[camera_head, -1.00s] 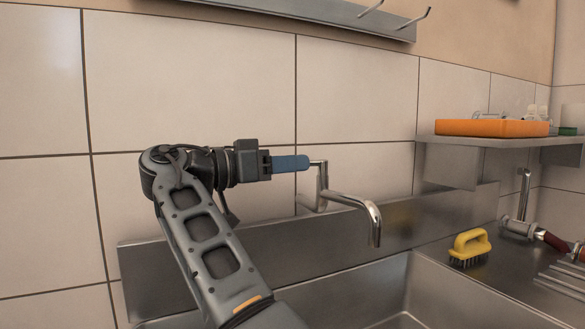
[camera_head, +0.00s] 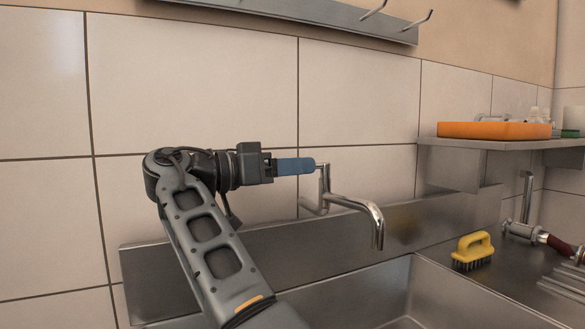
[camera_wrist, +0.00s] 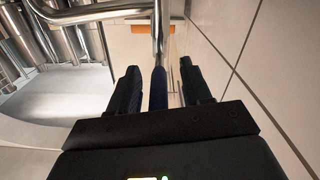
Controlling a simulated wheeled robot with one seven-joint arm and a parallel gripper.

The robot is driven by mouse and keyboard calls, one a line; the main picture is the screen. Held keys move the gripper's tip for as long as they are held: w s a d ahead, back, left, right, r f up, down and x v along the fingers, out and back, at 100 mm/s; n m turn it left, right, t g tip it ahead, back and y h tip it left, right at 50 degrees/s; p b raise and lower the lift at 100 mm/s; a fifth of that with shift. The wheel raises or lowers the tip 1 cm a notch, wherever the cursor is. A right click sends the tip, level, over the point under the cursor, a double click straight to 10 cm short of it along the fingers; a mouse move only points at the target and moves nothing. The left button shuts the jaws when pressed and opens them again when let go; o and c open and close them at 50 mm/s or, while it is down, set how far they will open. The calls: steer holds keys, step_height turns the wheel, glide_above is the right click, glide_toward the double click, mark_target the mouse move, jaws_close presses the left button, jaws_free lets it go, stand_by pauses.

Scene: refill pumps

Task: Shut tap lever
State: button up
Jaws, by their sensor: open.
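The steel tap (camera_head: 345,200) is mounted at the wall, and its curved spout hangs over the sink at its right. My gripper (camera_head: 308,166) reaches in from the left at the height of the tap's top, its blue fingertips almost at the upright metal part. In the wrist view my gripper (camera_wrist: 160,78) is open, one finger on each side of a narrow dark-blue lever handle (camera_wrist: 158,90) in line with the metal pipe. Small gaps show on both sides of the handle. In the head view the fingers hide most of the lever.
The steel sink (camera_head: 385,290) lies below and right of my arm. A yellow brush (camera_head: 472,250) and a hose sprayer (camera_head: 530,232) lie on the right counter. A shelf holds an orange tray (camera_head: 495,130). A hook rail (camera_head: 330,15) is above. The tiled wall is close behind.

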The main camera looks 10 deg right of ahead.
steer(key=v, duration=0.7)
steer(key=shift+a, duration=0.4)
steer(key=shift+s, duration=0.1)
